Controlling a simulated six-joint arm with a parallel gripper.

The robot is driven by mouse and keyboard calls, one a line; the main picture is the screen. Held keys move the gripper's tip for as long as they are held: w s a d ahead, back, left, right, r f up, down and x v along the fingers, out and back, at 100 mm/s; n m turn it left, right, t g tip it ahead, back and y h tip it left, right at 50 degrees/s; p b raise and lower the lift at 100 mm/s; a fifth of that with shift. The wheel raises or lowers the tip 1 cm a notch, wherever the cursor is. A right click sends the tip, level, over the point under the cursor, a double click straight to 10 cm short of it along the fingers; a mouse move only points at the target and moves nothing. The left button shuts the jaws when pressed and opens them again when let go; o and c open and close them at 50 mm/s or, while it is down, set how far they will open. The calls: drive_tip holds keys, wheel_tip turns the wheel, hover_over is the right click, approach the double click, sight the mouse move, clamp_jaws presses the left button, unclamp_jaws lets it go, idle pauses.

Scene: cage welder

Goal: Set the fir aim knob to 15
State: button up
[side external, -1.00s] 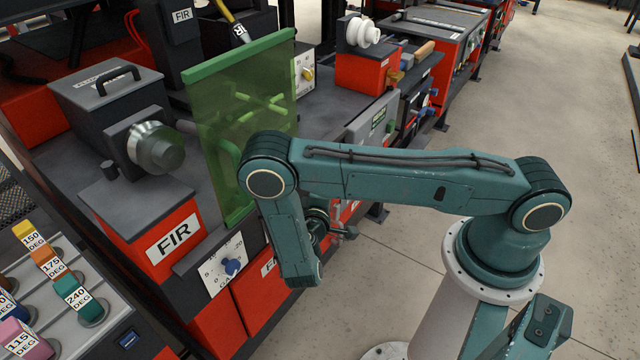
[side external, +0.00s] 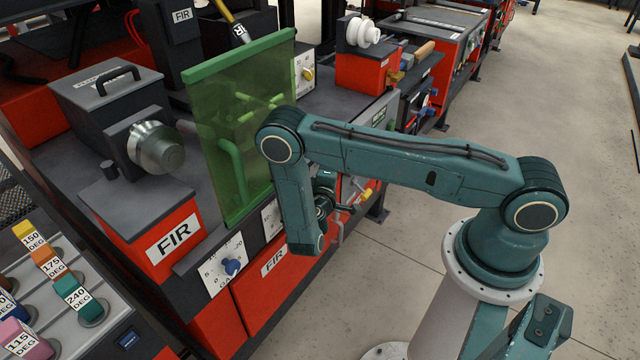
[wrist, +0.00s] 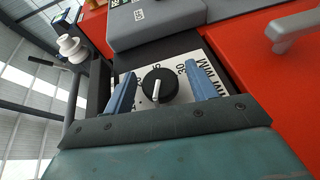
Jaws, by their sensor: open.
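In the wrist view a round black knob (wrist: 160,85) with a white pointer sits on a white dial plate (wrist: 182,52). The pointer lies toward the bottom of the picture, away from the 20. My gripper (wrist: 162,80) is open, with one blue finger on each side of the knob, apparently apart from it. In the side view a white plate (side external: 269,222) shows partly beside my arm; my gripper is mostly hidden there.
A blue knob (side external: 231,267) on a numbered plate is at the lower left, beside the red FIR box (side external: 172,241). A green see-through screen (side external: 215,130) stands close behind my arm. In the wrist view a red panel has a grey handle (wrist: 292,28).

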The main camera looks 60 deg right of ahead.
drive_tip(key=c, duration=1)
drive_tip(key=shift+m+y, duration=0.3)
drive_tip(key=shift+y, duration=0.3)
drive_tip(key=o, duration=1)
